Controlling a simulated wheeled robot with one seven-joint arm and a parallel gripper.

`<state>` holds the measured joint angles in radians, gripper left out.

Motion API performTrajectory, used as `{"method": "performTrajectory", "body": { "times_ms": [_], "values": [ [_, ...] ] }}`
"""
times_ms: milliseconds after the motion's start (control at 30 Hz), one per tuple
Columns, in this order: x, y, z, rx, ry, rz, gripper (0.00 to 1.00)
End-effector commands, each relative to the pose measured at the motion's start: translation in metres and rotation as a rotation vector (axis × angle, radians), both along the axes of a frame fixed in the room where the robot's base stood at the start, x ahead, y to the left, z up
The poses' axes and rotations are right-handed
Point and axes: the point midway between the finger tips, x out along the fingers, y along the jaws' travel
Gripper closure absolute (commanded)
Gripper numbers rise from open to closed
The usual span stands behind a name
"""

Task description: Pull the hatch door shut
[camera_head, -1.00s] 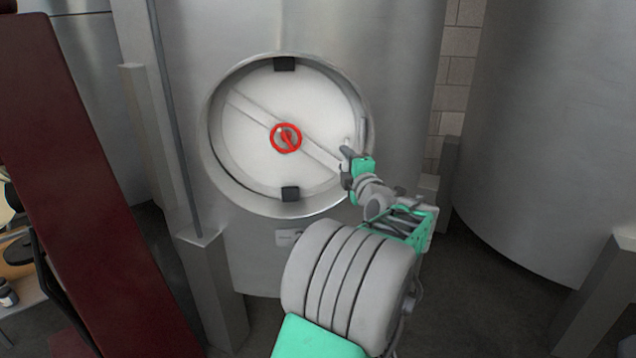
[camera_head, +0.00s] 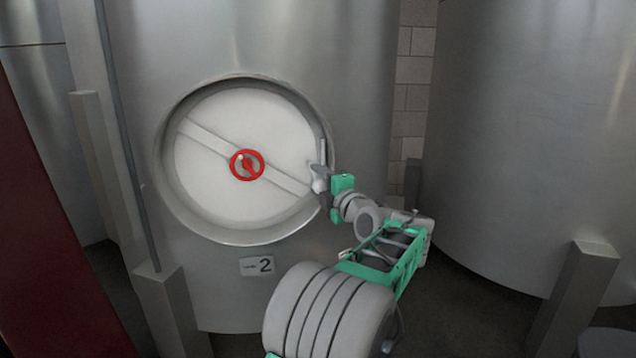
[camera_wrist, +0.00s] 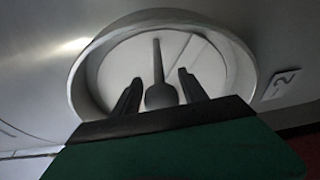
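The hatch door (camera_head: 215,185) is a round white disc in a steel ring frame on the tank. It carries a diagonal bar and a red handwheel (camera_head: 247,165). It sits within the ring with a narrow dark rim around it. My gripper (camera_head: 321,180) is at the door's right edge, by a thin grey handle (camera_head: 323,152). In the wrist view the handle (camera_wrist: 160,92) stands between the two dark fingers of my gripper (camera_wrist: 160,85), which are apart. Firm contact with the handle cannot be made out. The door (camera_wrist: 130,65) shows behind them.
The tank (camera_head: 240,40) has a label plate with a 2 (camera_head: 256,266) below the hatch. A second tank (camera_head: 530,130) stands at the right. A grey post (camera_head: 172,305) with a thin pipe is at the left, near a dark red panel (camera_head: 40,240).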

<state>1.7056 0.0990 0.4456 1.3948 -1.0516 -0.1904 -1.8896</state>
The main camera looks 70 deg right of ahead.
Motion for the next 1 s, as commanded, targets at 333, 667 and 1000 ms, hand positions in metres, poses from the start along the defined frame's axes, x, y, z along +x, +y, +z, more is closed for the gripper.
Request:
{"method": "performTrajectory", "body": {
  "times_ms": [333, 667, 1000],
  "values": [
    [0.000, 0.003, 0.000, 0.001, -0.001, 0.005, 0.43],
    [-0.048, 0.040, 0.000, 0.001, -0.001, 0.002, 0.43],
    [-0.059, 0.051, 0.000, 0.000, 0.000, 0.006, 0.43]
  ]
}}
